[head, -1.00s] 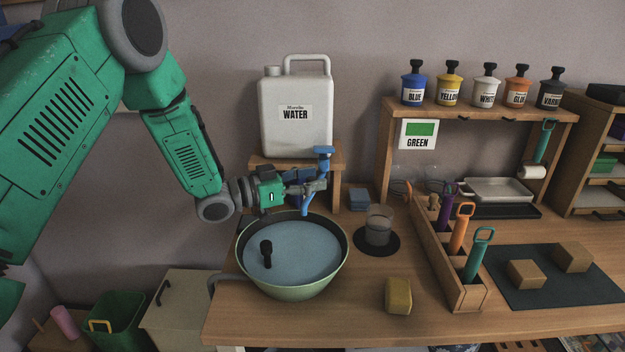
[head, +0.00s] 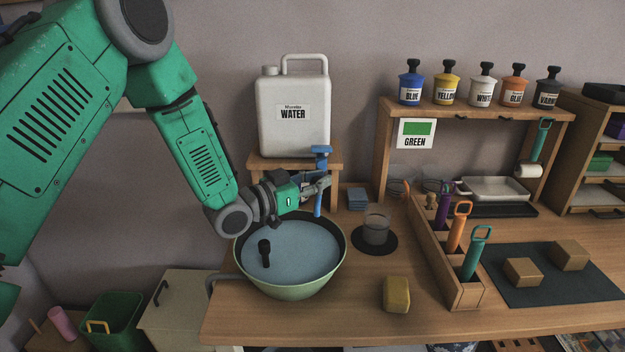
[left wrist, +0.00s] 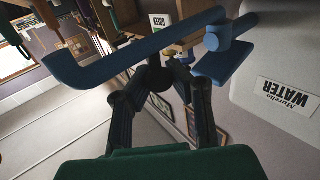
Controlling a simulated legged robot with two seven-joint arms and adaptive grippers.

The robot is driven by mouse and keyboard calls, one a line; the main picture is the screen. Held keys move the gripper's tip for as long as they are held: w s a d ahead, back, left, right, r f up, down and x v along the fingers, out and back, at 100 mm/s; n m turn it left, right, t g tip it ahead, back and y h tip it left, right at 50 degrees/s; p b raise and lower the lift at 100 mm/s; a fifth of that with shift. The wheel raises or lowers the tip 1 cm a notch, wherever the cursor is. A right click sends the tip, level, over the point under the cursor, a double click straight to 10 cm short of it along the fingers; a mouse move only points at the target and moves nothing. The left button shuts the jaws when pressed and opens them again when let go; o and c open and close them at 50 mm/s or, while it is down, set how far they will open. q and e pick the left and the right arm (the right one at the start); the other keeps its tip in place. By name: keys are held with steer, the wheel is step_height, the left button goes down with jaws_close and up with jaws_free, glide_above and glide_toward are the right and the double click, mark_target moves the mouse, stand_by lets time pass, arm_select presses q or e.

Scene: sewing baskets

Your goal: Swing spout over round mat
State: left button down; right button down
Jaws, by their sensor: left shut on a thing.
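The blue spout (head: 318,207) comes off the front of the white water jug (head: 295,132), with a blue tap handle (head: 321,151) on top. Its outlet hangs down near the back right rim of the green basin. The round mat (head: 390,246) is black and lies to the right of the basin, with a clear cup (head: 376,229) on it. My left gripper (head: 325,182) is at the spout, shut on it. In the left wrist view the spout (left wrist: 130,55) crosses in front of the fingers (left wrist: 160,82). My right gripper is not in view.
The green basin (head: 255,283) of water holds a dark-handled thing. A yellow sponge-like block (head: 396,294) lies in front of the mat. A wooden tool rack (head: 436,255) stands to its right. Blue stacked pieces (head: 358,198) lie behind the mat.

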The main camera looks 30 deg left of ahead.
arm_select(q)
steer(key=w+d+n+g+y, duration=0.4)
steer(key=w+n+y, duration=0.6)
steer(key=y, duration=1.1)
steer(key=d+n, duration=0.1)
steer(key=n, duration=0.3)
steer(key=shift+d+n, duration=0.25)
steer(key=shift+n, duration=0.15)
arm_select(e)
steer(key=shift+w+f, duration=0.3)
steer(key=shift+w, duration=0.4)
arm_select(q)
steer(key=shift+w+r, duration=0.15)
steer(key=shift+r, duration=0.05)
steer(key=c, duration=1.4)
jaws_free()
steer(key=shift+o, duration=0.2)
steer(key=shift+w+f, duration=0.1)
steer(key=shift+f, duration=0.05)
